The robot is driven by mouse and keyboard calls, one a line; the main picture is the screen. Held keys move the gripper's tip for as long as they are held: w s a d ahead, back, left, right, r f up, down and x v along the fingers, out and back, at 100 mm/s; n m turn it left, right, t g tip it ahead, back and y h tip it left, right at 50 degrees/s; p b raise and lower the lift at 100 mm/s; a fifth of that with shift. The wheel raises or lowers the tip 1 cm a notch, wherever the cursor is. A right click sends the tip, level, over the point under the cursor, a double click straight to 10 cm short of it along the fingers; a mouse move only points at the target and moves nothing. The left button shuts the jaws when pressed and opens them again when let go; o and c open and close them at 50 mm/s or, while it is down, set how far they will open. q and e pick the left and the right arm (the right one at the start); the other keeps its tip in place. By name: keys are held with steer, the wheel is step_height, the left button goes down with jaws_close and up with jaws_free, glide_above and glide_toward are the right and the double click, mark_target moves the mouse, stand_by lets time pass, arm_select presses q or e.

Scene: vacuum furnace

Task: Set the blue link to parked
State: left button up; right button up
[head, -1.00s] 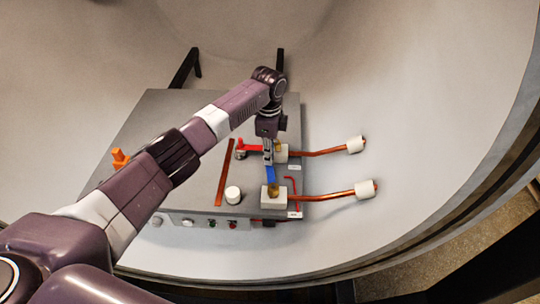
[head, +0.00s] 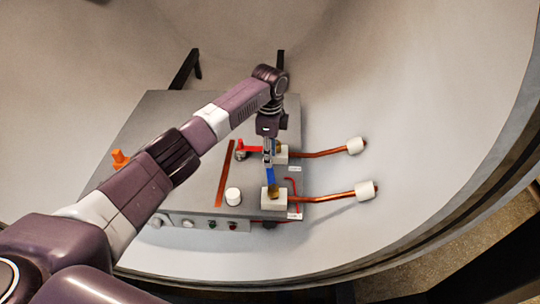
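The blue link (head: 270,176) is a short blue bar just below the fingertips of my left gripper (head: 268,160) in the head view. Its lower end meets the brass fitting on the front white block (head: 274,200). My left gripper points down over the link's upper end. The fingers are small here, and I cannot tell whether they are closed on it. A red link (head: 249,147) lies to the left of the rear white block (head: 282,157), partly behind my gripper. My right gripper is not in view.
The grey box (head: 165,125) carries the blocks, a copper-coloured strip (head: 226,172), a white cylinder (head: 233,196) and an orange piece (head: 120,159). Two copper rods with white ends (head: 355,145) (head: 365,190) extend right. Knobs line the front. The curved chamber wall surrounds everything.

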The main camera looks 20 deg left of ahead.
arm_select(q)
step_height(320, 180, up, 11)
steer(key=shift+r, duration=0.2)
steer(key=shift+f, duration=0.1)
stand_by(0.5)
